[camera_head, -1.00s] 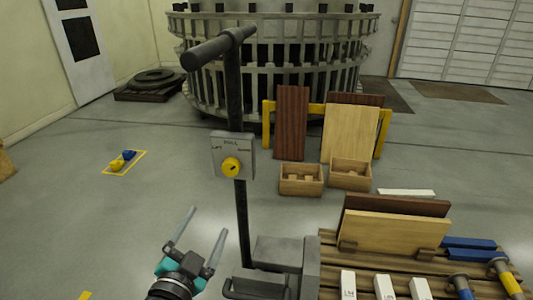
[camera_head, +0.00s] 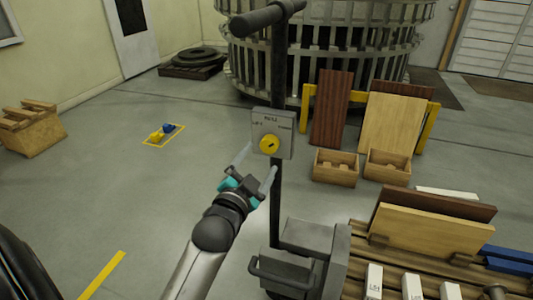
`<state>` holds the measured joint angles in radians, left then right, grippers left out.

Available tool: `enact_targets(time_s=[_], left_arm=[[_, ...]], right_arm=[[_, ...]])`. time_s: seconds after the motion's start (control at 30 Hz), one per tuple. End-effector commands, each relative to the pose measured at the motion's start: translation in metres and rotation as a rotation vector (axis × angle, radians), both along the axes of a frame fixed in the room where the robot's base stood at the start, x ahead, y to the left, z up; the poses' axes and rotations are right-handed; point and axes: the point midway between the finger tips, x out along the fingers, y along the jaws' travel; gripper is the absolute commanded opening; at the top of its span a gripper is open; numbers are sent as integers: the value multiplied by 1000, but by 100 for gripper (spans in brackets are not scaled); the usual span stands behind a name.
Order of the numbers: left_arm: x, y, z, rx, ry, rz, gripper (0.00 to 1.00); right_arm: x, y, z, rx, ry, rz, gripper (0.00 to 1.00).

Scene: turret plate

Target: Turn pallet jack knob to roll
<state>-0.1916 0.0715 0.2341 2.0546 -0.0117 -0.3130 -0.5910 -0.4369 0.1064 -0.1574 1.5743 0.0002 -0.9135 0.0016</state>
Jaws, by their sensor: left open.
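The yellow knob (camera_head: 269,144) sits on a grey label plate (camera_head: 285,123) on the dark upright handle post (camera_head: 277,200) of the pallet jack (camera_head: 315,240). The plate carries small dark words; one at the top and one on each side, too small to read surely. A dark mark shows on the knob; I cannot tell its exact direction. My left gripper (camera_head: 261,158) is open and empty, its two fingers reaching up just below and left of the knob. I cannot tell whether they touch the plate. My right gripper is not in view.
The jack's T-bar (camera_head: 267,17) is above the plate. A slatted pallet (camera_head: 390,264) with boards and white blocks stands at right. Two wooden boxes (camera_head: 335,168) and leaning boards (camera_head: 331,108) are behind. The floor at left is clear around a small yellow-marked patch (camera_head: 163,136).

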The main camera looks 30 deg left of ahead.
Motion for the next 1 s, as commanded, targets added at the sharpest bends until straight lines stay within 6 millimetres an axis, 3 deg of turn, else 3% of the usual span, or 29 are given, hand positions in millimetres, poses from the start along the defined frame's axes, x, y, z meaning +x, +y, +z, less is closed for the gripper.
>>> enact_targets(time_s=[0.4,0.83,1.0], left_arm=[[46,10,-1,0,-1,-1,86],[53,12,0,1,1,-1,86],[53,12,0,1,1,-1,70]], right_arm=[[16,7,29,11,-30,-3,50],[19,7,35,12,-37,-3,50],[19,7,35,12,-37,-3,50]])
